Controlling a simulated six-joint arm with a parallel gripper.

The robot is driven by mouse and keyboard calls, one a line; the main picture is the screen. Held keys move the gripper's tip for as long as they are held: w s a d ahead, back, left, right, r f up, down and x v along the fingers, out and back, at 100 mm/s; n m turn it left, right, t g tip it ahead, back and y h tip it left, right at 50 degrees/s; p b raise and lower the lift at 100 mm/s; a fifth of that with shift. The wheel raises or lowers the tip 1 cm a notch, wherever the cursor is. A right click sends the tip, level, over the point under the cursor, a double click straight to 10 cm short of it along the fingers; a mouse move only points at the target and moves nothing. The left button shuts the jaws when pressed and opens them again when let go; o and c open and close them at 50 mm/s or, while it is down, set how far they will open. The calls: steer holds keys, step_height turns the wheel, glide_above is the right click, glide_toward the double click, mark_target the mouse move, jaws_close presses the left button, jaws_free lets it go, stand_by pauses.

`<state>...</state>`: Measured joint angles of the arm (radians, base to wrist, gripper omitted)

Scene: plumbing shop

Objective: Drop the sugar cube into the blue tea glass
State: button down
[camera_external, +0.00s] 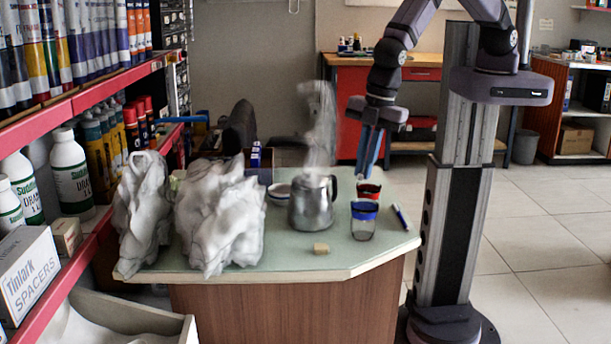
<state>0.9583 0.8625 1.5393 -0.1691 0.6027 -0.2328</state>
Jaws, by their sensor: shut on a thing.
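The blue tea glass (363,222) is a clear glass with a blue band, upright near the right front of the green-topped counter (290,262). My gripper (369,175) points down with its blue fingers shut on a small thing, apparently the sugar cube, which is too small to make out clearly. In the picture the fingertips are just above the red-banded glass (369,193), which is behind the blue one. I cannot tell their exact height or depth.
A tan block (321,249) lies in front. White wrapped bundles (220,220) fill the left.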

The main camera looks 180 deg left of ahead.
steer(key=shift+w+d+r+n, duration=0.3)
steer(key=shift+w+d+n, duration=0.25)
steer(key=shift+n, duration=0.25)
steer(key=n, duration=0.3)
steer(key=n+t, duration=0.1)
steer(key=n, duration=0.1)
steer(key=shift+w+d+r, duration=0.15)
steer(key=shift+w+d, duration=0.1)
steer(key=shift+w, duration=0.05)
steer(key=b, duration=0.4)
glide_toward(363, 221)
steer(key=shift+s+d+f, duration=1.3)
steer(key=shift+f, duration=0.15)
